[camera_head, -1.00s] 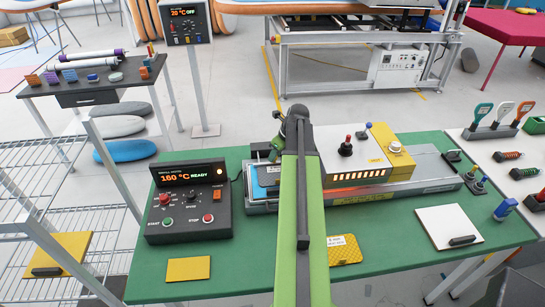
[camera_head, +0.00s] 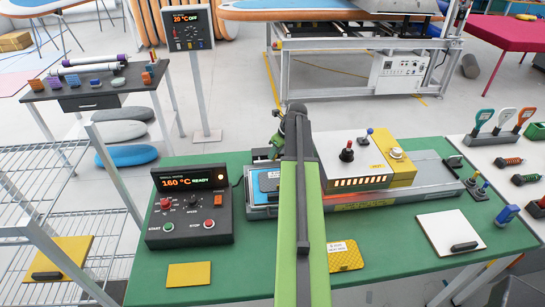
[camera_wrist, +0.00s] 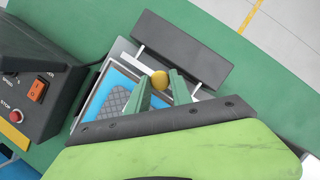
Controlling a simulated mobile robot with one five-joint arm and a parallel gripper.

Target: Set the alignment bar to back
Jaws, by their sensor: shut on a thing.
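The alignment bar (camera_wrist: 183,50) is a dark grey bar on two pale rods in the wrist view, beyond the blue sheet (camera_wrist: 103,106). A yellow round knob (camera_wrist: 160,79) sits by the rods on the near side of the bar. My gripper (camera_wrist: 161,88) has its green fingers on either side of this knob and is shut on it. In the head view the bar (camera_head: 262,154) shows as a dark strip behind the blue sheet (camera_head: 267,181). My arm hides much of that area and the fingertips there.
A control box (camera_head: 190,207) reading 160 °C READY stands just left of the machine. The heater unit (camera_head: 350,162) with levers is to the right. A yellow plate (camera_head: 189,274) and a white plate (camera_head: 450,232) lie on the green table (camera_head: 240,277).

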